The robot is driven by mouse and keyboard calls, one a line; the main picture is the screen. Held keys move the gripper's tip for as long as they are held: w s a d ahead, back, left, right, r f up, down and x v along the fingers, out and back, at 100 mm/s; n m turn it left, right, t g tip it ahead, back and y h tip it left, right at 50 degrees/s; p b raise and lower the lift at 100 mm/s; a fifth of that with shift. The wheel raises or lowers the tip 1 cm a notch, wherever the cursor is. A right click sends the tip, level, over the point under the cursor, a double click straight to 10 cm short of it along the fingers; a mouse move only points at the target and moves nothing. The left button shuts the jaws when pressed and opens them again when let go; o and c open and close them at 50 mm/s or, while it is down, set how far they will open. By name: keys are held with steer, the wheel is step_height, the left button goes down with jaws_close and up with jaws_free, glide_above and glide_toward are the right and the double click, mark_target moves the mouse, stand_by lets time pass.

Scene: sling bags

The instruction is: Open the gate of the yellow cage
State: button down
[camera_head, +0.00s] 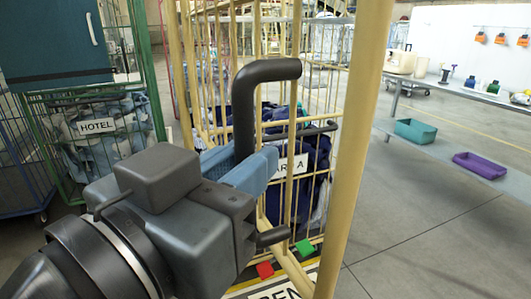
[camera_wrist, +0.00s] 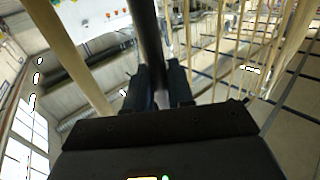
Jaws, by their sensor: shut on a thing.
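The yellow cage (camera_head: 352,150) stands in the middle of the head view, with thin upright bars and thick posts. A thick dark grey bent handle (camera_head: 268,71) is in front of its bars; it also shows as a dark bar in the wrist view (camera_wrist: 149,35). My gripper (camera_head: 250,168) is shut on the upright part of this handle. In the wrist view its two fingers (camera_wrist: 162,85) lie on either side of the bar. The handle's lower end is hidden behind the fingers. I cannot tell which bars belong to the gate or whether it stands ajar.
Dark blue laundry (camera_head: 315,185) is behind the yellow bars. A red block (camera_head: 265,270) and green block (camera_head: 305,247) show low at the cage. A green cage (camera_head: 150,75) labelled HOTEL stands left.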

steer(key=shift+w+a+r, duration=0.1)
steer(key=shift+w+a, duration=0.05)
steer(key=shift+a, duration=0.05)
steer(key=c, duration=1.1)
jaws_free()
steer(key=shift+w, duration=0.1)
steer(key=v, duration=0.7)
steer(key=shift+s, duration=0.4)
steer(key=shift+a, duration=0.1)
